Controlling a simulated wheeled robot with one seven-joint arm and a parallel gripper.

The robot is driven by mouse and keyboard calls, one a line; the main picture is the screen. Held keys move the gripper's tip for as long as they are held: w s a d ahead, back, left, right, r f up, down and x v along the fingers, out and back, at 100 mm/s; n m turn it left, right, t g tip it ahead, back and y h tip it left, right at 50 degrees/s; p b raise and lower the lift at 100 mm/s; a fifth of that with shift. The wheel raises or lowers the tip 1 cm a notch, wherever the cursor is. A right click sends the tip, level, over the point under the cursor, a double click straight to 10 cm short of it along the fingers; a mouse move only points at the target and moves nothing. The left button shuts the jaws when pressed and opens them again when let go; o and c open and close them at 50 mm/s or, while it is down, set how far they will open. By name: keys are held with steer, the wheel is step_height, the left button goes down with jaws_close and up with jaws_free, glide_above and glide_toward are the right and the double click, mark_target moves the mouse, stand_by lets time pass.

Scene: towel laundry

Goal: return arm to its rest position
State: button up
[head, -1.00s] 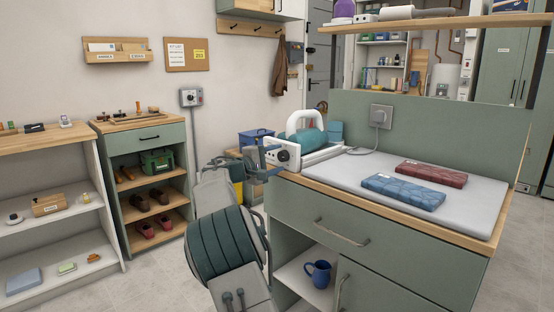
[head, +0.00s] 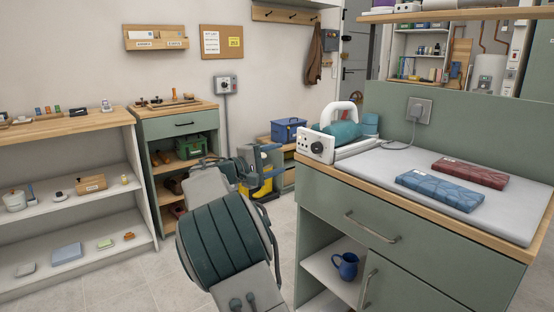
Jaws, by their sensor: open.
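My arm reaches forward from the bottom middle of the head view, and my gripper (head: 268,164) is at its far end. The gripper is open and looks empty, partly hidden by my wrist. It appears left of the counter (head: 410,223), apart from the white and teal press (head: 318,145). A folded blue towel (head: 440,191) and a folded dark red towel (head: 469,172) lie on the grey pad of the counter.
A blue mug (head: 346,265) stands on the counter's open shelf. A white shelf unit (head: 142,190) and a green cabinet (head: 180,125) line the left wall. Floor is clear at lower left.

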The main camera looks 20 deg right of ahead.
steer(key=s+d+r+m+g+y+p, duration=0.1)
steer(key=s+d+g+y+p, duration=0.15)
steer(key=s+y+p, duration=0.35)
steer(key=s+d+r+m+g+y+p, duration=0.1)
steer(key=s+d+m+p, duration=0.2)
steer(key=s, duration=0.5)
steer(key=s+a+r+y+p, duration=0.1)
steer(key=s+a+y+p, duration=0.2)
steer(key=s, duration=0.5)
steer(key=s+a+r+m+y+p, duration=0.1)
steer(key=s+a+r+y+p, duration=0.1)
steer(key=s+a+p, duration=0.4)
steer(key=s+a+r+m+y+p, duration=0.1)
steer(key=s+a+r+y+p, duration=0.1)
steer(key=s+a+y+p, duration=0.2)
steer(key=s+y+p, duration=0.1)
steer(key=s+p, duration=0.2)
steer(key=s, duration=0.5)
steer(key=shift+a+r, duration=0.2)
steer(key=shift+a, duration=0.15)
